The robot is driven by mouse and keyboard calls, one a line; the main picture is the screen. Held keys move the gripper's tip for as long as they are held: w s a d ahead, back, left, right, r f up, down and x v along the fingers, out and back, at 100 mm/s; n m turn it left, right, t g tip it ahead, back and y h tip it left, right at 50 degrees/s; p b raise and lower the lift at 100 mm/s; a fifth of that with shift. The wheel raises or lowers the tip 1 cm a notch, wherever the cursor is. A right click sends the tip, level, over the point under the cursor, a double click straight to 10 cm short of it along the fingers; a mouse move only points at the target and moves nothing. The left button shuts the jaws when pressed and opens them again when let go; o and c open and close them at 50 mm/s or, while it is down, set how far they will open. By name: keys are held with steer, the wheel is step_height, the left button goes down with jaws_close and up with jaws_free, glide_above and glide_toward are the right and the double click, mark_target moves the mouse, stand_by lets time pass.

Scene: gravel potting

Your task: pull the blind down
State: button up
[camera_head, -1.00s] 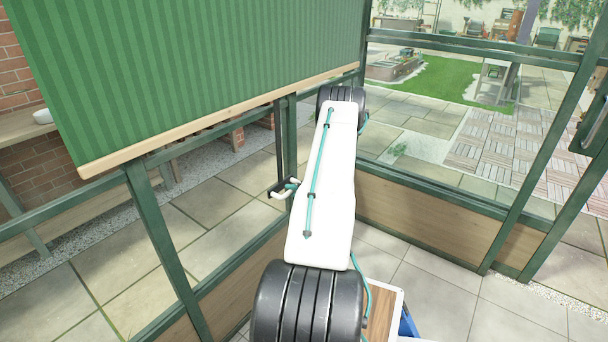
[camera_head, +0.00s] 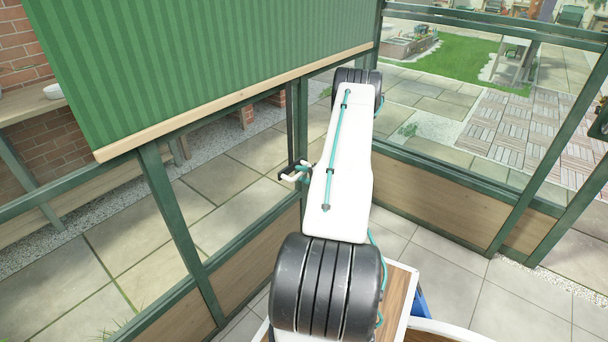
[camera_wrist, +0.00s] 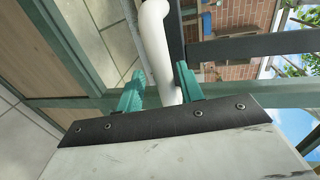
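The blind (camera_head: 200,70) is green and striped, with a pale wooden bottom rail (camera_head: 240,95). It covers the upper part of the left window; the glass below the rail is uncovered. A white handle (camera_head: 290,177) shows below the rail, left of my white arm. In the wrist view the handle is a white bar with a bent top (camera_wrist: 157,45). My gripper (camera_wrist: 160,90) has its two teal fingers on either side of this bar. A gap shows between the left finger and the bar; the right finger overlaps or touches it. In the head view my gripper (camera_head: 303,172) is partly hidden by my arm.
Green window posts (camera_head: 180,220) and low wooden panels (camera_head: 430,205) stand close around my arm. A white-edged wooden surface (camera_head: 400,290) is at the lower right. Paved floor (camera_head: 470,290) is open to the right.

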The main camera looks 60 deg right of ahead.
steer(key=v, duration=0.7)
steer(key=shift+s, duration=0.4)
